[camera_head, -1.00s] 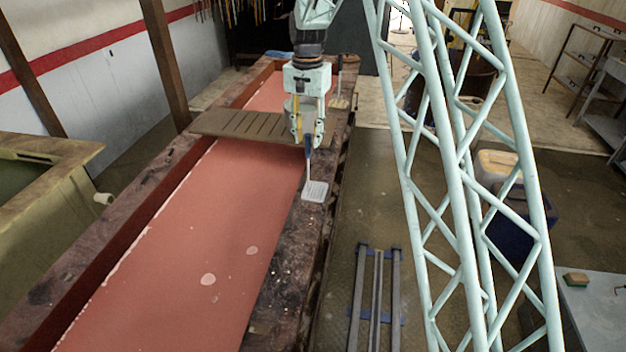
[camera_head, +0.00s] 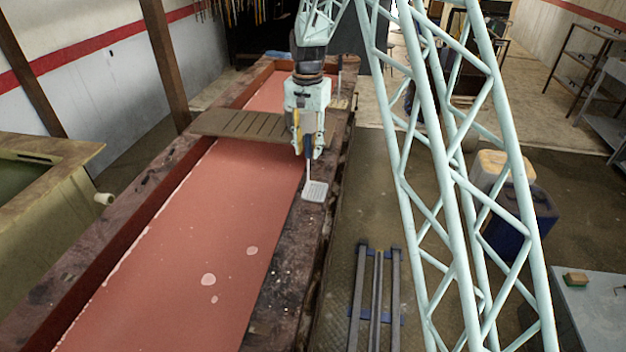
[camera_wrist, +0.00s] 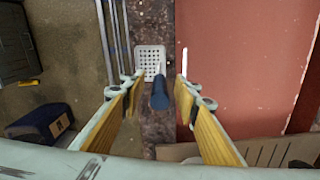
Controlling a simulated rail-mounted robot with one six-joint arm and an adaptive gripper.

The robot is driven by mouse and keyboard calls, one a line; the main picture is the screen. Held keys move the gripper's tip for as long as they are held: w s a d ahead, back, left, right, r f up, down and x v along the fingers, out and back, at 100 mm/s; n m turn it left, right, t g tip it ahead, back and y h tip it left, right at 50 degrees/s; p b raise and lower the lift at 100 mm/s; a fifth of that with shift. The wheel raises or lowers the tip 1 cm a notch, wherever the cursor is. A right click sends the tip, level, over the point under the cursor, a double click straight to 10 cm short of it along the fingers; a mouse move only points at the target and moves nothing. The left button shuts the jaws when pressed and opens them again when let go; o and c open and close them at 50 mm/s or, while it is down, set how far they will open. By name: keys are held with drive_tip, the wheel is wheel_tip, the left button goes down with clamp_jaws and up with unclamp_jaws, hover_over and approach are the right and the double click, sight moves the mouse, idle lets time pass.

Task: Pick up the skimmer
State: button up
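The skimmer (camera_head: 314,190) has a pale, perforated square head and a dark blue handle. It is at the right rim of the long red vat, its head near the rim's top. My gripper (camera_head: 307,150) is above it, pointing down, with the handle between its fingers. In the wrist view the skimmer's head (camera_wrist: 150,60) lies beyond the fingertips, and the blue handle (camera_wrist: 159,95) stands up towards the camera. My gripper's fingers (camera_wrist: 160,92) are apart there, with visible gaps on both sides of the handle.
The vat (camera_head: 190,240) holds flat red liquid with pale spots. A slatted board (camera_head: 240,125) crosses it behind the skimmer. Rails (camera_head: 376,300) run along the floor to the right. A blue container (camera_head: 520,220) and a table with a sponge (camera_head: 576,279) stand farther right.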

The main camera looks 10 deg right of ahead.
sight(308, 154)
drive_tip(key=shift+f, duration=1.6)
clamp_jaws()
